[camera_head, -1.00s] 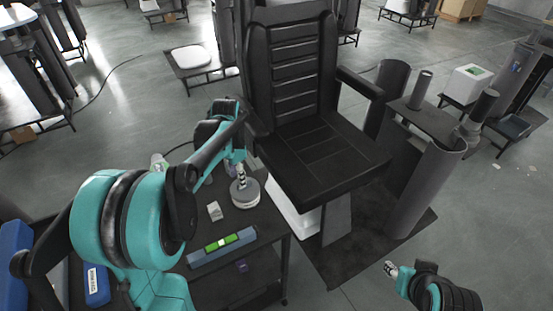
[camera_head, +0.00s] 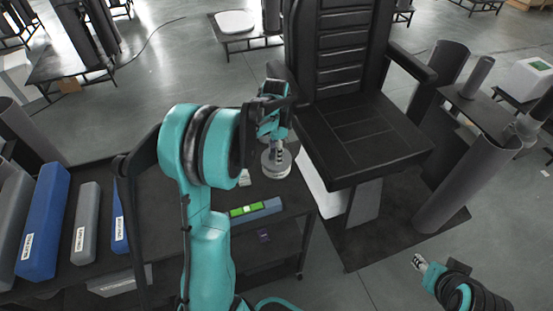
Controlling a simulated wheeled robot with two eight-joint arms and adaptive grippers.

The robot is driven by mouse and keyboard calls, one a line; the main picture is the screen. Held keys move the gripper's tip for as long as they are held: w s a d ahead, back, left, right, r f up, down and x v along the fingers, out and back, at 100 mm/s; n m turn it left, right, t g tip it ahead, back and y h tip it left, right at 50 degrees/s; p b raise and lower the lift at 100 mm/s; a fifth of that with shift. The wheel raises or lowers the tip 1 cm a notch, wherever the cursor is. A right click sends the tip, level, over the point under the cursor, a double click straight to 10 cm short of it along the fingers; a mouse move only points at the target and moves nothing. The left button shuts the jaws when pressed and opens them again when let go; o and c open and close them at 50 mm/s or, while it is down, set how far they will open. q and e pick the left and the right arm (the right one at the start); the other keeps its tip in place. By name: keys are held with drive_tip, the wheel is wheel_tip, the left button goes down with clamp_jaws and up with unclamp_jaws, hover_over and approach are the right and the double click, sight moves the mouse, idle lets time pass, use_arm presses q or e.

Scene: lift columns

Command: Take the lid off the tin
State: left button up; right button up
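A round, light grey tin (camera_head: 276,168) stands on the dark table in the middle of the head view. My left gripper (camera_head: 278,150) points down right over the tin, its fingertips at the top of it. The lid cannot be told apart from the tin at this size. Whether the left fingers are closed on the lid is too small to see. My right gripper (camera_head: 419,262) is at the lower right, over the floor and away from the table. Its fingers look close together, but the gap is not clear.
A grey-blue block with a green part (camera_head: 254,209) lies near the table's front right. A small white block (camera_head: 244,178) is beside the tin. Long blue (camera_head: 44,222) and grey (camera_head: 86,222) blocks lie at left. A black chair (camera_head: 362,140) stands close on the right.

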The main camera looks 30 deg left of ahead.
use_arm(q)
clamp_jaws()
drive_tip(key=shift+r, duration=0.15)
